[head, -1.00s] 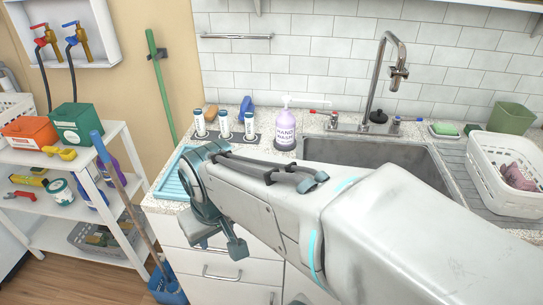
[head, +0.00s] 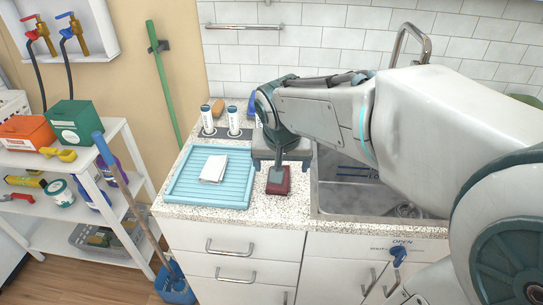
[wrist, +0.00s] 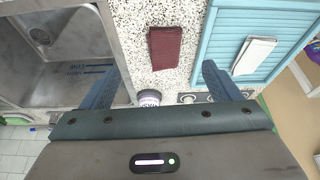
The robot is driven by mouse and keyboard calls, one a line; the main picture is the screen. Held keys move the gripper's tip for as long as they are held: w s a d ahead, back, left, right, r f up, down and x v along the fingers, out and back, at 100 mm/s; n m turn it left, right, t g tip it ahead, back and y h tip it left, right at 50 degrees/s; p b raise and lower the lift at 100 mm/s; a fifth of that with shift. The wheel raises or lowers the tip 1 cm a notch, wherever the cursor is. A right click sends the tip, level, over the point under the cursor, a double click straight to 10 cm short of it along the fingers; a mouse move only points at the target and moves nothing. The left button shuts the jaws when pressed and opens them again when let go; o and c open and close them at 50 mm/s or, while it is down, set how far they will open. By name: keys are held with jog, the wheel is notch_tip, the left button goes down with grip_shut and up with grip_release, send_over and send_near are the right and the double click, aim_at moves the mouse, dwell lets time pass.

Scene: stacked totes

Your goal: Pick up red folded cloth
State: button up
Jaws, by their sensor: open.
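The red folded cloth (head: 278,182) lies on the speckled counter between the blue drying tray and the sink. In the head view my gripper (head: 279,170) is over it, with one finger hiding part of it. In the wrist view the whole cloth (wrist: 166,48) shows, dark red and roughly rectangular. There my open gripper (wrist: 166,82) has its two blue fingers apart, to the left and right of the cloth's line. The jaws are empty, and the cloth lies ahead of the fingertips. I cannot tell the exact height of the gripper above it.
A blue ribbed tray (head: 180,190) holding a white folded cloth (head: 214,168) lies left of the red cloth. The sink (head: 345,180) is to its right. White bottles (head: 233,120) stand behind.

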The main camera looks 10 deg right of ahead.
jog(key=w, duration=0.3)
send_over(272, 189)
jog(key=d, duration=0.1)
jog(key=shift+m, duration=0.3)
jog(key=x, duration=0.3)
jog(key=s+x, duration=0.1)
jog(key=x, duration=0.2)
jog(key=shift+a+f, duration=0.2)
jog(key=shift+f, duration=0.3)
jog(key=shift+d+p+x, duration=0.15)
jog(key=shift+d+x, duration=0.05)
jog(key=shift+x, duration=1.3)
jog(key=shift+d+p+x, duration=0.15)
jog(key=shift+d+x, duration=0.05)
jog(key=shift+x, duration=1.3)
jog(key=shift+w+r, duration=0.1)
jog(key=shift+w, duration=0.05)
jog(key=c, duration=1.1)
jog(key=shift+c, duration=0.2)
jog(key=shift+t, duration=0.3)
